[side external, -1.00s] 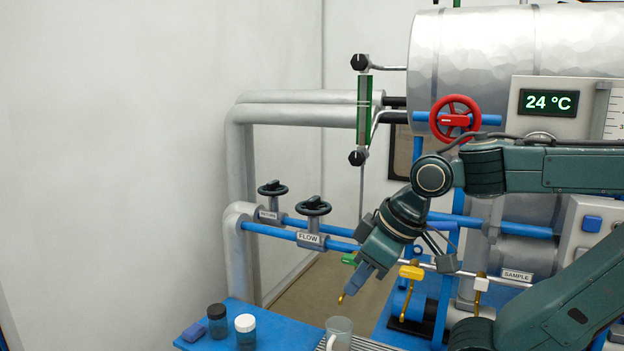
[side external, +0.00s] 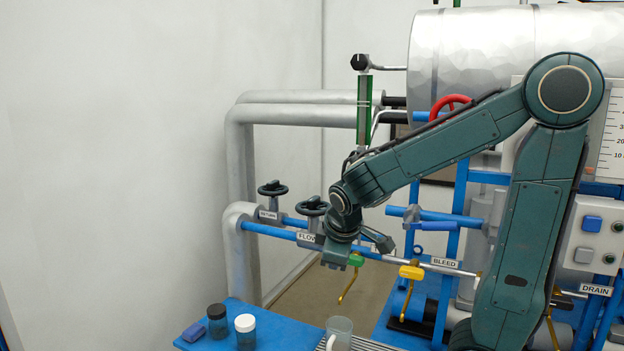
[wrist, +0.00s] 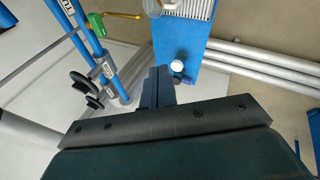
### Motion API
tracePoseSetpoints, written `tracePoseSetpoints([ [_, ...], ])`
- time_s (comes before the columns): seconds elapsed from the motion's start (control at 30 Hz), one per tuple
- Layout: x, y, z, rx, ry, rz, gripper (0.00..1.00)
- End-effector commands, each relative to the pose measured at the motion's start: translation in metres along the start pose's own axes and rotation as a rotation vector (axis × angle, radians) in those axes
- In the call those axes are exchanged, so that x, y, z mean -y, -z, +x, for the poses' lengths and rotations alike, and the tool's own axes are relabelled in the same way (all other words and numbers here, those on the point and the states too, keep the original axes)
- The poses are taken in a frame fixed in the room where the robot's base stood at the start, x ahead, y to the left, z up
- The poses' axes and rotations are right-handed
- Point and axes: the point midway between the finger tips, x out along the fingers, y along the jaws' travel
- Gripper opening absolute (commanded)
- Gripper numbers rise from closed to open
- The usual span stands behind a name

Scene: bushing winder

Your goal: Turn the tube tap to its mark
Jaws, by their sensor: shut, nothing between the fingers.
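Two black handwheels, RETURN (side external: 272,190) and FLOW (side external: 312,206), stand close by my wrist. A yellow tap (side external: 411,272) is to the right. A blue table (side external: 277,330) holds a blue block, dark jar (side external: 217,322), white-capped jar (side external: 245,331) and glass mug (side external: 339,330).

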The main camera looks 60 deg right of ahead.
Motion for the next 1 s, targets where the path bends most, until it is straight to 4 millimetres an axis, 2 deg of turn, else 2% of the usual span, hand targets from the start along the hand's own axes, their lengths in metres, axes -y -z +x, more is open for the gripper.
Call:
tracePoseSetpoints([
  [0.4, -0.04, -0.005, 0.058, 0.183, -0.163, -0.257, 0.0],
  [1.0, -0.088, -0.023, 0.127, 0.501, -0.327, -0.74, 0.0],
])
